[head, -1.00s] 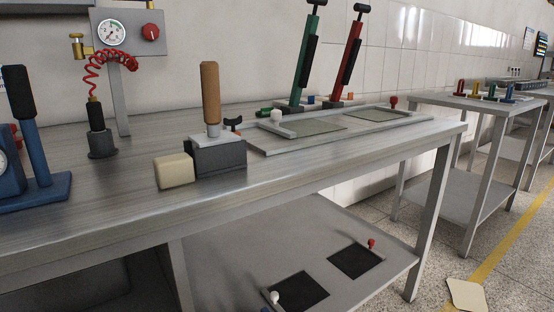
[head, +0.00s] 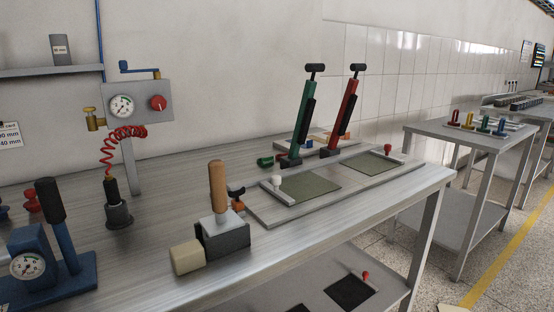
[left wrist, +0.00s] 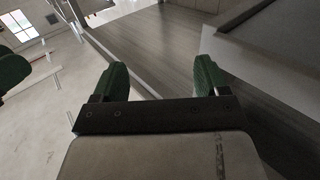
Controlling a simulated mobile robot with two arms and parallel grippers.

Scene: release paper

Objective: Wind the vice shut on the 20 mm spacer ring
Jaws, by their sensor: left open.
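I see no vice that I can make out for certain and no spacer ring in either view. A grey cylinder (head: 59,49) with a small label stands on the wall shelf in the head view; the label is too small to read surely. My left gripper (left wrist: 160,75) shows in the left wrist view with its two green-padded fingers apart and nothing between them. It does not show in the head view. My right gripper is in neither view.
The steel bench (head: 150,265) carries a wooden-handled block (head: 222,235), a blue gauge press (head: 30,265), an air gauge stand (head: 124,105) and green (head: 304,115) and red (head: 342,115) lever tools. A second table (head: 465,135) stands right, with open floor between.

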